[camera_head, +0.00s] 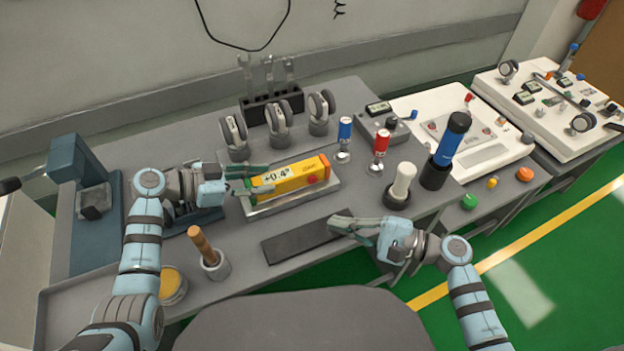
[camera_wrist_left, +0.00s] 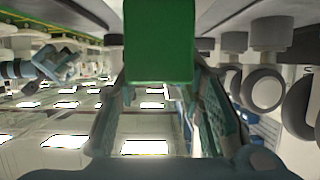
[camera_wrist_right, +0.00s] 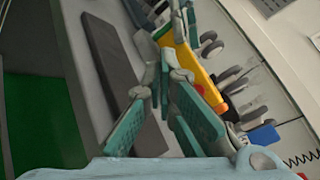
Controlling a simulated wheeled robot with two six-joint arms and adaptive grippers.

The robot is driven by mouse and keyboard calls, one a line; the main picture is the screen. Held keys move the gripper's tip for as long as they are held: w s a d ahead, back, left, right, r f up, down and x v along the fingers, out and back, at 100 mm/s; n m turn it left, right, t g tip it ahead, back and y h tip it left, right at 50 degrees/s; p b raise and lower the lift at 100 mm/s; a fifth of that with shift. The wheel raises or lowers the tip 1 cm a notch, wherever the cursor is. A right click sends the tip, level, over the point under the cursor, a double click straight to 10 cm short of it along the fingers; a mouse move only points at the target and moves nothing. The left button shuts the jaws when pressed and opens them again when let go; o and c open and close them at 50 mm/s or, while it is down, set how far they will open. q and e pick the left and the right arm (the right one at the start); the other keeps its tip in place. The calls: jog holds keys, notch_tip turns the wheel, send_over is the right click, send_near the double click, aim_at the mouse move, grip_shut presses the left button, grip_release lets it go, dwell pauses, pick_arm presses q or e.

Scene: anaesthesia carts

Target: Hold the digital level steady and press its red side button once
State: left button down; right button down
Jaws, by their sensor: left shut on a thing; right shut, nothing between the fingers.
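The digital level (camera_head: 300,175) is a yellow bar with a display reading +0.4° and a red button (camera_head: 312,179) on its front side, near the right end. It is above a pale metal plate (camera_head: 268,209); I cannot tell whether it touches. My left gripper (camera_head: 256,180) is shut on its left end. In the left wrist view the level's green end (camera_wrist_left: 158,40) sits between the fingers. My right gripper (camera_head: 338,221) is shut and empty, in front of and right of the level, apart from it. The right wrist view shows the yellow level (camera_wrist_right: 205,75) beyond the closed fingertips.
A dark flat pad (camera_head: 300,240) lies in front of the plate. Several grey casters (camera_head: 280,118) stand behind the level. A red-topped cylinder (camera_head: 380,143), white-handled tool (camera_head: 402,180) and blue-black cylinder (camera_head: 446,150) stand to the right. A wooden-handled tool (camera_head: 203,243) stands front left.

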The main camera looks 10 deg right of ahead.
aim_at(312, 180)
jog(key=shift+w, duration=0.1)
jog(key=shift+w+a, duration=0.45)
jog(key=shift+w, duration=0.95)
jog(key=shift+w+a, duration=0.45)
jog(key=shift+w, duration=0.9)
jog(key=shift+w+a, duration=0.45)
jog(key=shift+w, duration=0.95)
jog(key=shift+w, duration=0.1)
jog(key=shift+w+a, duration=0.15)
jog(key=shift+w, duration=0.1)
jog(key=shift+w+a, duration=0.15)
jog(key=shift+w, duration=0.4)
jog(key=shift+s, duration=0.1)
jog(key=shift+s+d, duration=0.3)
jog(key=shift+s, duration=0.55)
